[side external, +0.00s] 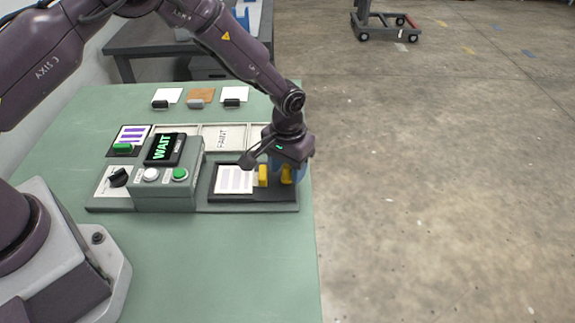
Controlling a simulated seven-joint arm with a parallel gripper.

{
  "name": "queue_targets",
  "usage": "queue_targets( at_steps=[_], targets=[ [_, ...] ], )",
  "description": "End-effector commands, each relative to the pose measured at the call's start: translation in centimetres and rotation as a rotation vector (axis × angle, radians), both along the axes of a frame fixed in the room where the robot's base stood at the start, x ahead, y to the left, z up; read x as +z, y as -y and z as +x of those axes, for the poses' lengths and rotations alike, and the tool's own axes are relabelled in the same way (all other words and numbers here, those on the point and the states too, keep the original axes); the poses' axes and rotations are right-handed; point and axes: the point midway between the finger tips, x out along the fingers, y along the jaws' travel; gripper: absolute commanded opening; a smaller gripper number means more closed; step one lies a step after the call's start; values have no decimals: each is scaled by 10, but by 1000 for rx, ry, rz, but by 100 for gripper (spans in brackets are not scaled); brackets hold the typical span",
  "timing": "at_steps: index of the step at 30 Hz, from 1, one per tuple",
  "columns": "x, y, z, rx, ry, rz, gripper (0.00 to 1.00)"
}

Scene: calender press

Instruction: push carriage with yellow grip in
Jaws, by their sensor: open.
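The carriage (219,187) is a dark tray at the right end of the press, outside the grey press housing. A white sheet (235,180) with pale stripes lies on it. A yellow block (263,175), seemingly its grip, stands upright by the sheet's right edge. My gripper (280,174) points down over the carriage's right end, just right of that block. It is open. A second yellow piece shows among its bluish fingers; I cannot tell whether it is a fingertip or part of the grip. Contact with the grip cannot be made out.
The press housing (165,195) carries a display (165,148) reading WAIT, a white button (151,174) and a green button (180,173). A black knob (118,177) is to its left. A green grip (122,148) sits by a purple-striped sheet behind. The green table's front is clear.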

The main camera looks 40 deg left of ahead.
Motion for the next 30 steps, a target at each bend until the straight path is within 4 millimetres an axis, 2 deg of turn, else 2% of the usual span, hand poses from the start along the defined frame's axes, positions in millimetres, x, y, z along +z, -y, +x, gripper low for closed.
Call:
queue_targets(
  at_steps=[2,8,9,14,17,27,30],
  targets=[
    [0,0,0,0,0,0,48],
    [0,0,0,0,0,0,4],
    [0,0,0,0,0,0,0],
    [0,-1,-1,0,-1,1,0],
    [0,-9,-8,2,-1,1,0],
    [1,-61,-61,4,-3,1,0],
    [1,-71,-70,3,-1,1,0]
  ],
)
